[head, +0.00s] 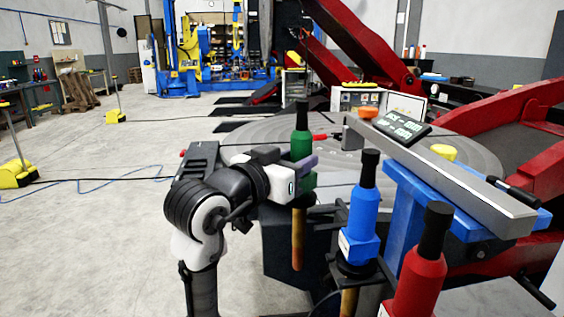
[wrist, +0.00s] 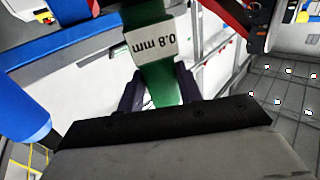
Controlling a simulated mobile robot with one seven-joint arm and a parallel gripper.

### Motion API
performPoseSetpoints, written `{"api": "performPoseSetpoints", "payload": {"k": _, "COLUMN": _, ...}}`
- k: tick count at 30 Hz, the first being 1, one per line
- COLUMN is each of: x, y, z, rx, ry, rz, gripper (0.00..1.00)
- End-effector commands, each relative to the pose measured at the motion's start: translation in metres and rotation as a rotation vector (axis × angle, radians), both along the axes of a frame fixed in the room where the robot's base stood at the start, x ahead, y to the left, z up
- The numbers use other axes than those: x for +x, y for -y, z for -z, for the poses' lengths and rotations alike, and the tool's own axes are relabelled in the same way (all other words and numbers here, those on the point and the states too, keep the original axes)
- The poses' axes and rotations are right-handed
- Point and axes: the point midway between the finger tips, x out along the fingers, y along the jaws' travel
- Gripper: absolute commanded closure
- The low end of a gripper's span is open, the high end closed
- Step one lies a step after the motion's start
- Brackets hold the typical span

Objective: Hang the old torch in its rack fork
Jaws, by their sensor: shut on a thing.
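My gripper (head: 300,168) is shut on a green torch (head: 301,145) with a black tip, held upright. An orange-yellow stem (head: 297,240) hangs below it. In the wrist view the green torch (wrist: 163,88) is between the dark fingers (wrist: 158,82), with a label reading "0.8 mm". A dark rack arm (head: 323,209) is close to the right of the green torch's lower end; I cannot tell whether they touch. A blue torch (head: 362,212) and a red torch (head: 421,275) stand upright to the right. Which torch is the old one is not marked.
A large round table (head: 345,165) lies behind. The floor at left is mostly open.

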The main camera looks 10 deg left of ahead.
Motion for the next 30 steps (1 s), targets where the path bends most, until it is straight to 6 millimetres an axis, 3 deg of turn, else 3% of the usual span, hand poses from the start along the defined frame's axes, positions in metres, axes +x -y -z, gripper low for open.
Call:
{"api": "performPoseSetpoints", "payload": {"k": 22, "x": 0.019, "y": 0.061, "z": -0.002, "rx": -0.001, "ry": 0.006, "rz": 0.001, "gripper": 0.87}}
{"api": "performPoseSetpoints", "payload": {"k": 30, "x": 0.019, "y": 0.06, "z": 0.023, "rx": -0.001, "ry": 0.006, "rz": -0.001, "gripper": 0.87}}
